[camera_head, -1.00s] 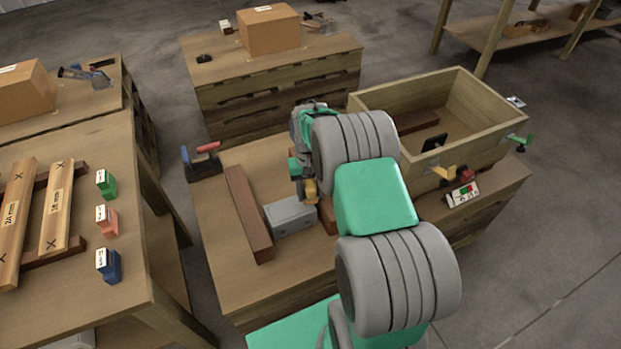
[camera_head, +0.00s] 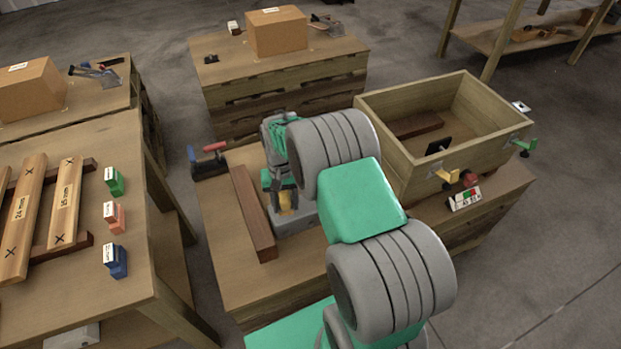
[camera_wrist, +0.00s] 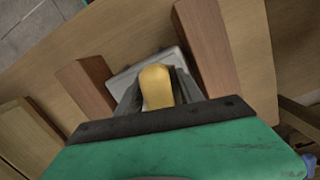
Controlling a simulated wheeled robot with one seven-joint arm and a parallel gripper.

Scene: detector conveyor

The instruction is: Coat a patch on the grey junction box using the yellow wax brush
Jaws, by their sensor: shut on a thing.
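The grey junction box (camera_head: 296,222) lies on the wooden table between dark wooden blocks, partly hidden by my arm and gripper. It also shows in the wrist view (camera_wrist: 122,80), beyond the fingers. My gripper (camera_head: 282,200) is shut on the yellow wax brush (camera_head: 285,200) and holds it over the left part of the box. In the wrist view the brush's rounded yellow end (camera_wrist: 156,86) sits between the fingers. The brush's working end is hidden, so I cannot tell whether it touches the box.
A dark wooden bar (camera_head: 254,214) lies left of the box. A red-handled tool (camera_head: 208,160) is at the table's far left corner. An open wooden crate (camera_head: 395,150) with clamps stands at the right. Another table (camera_head: 150,270) with coloured blocks stands left.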

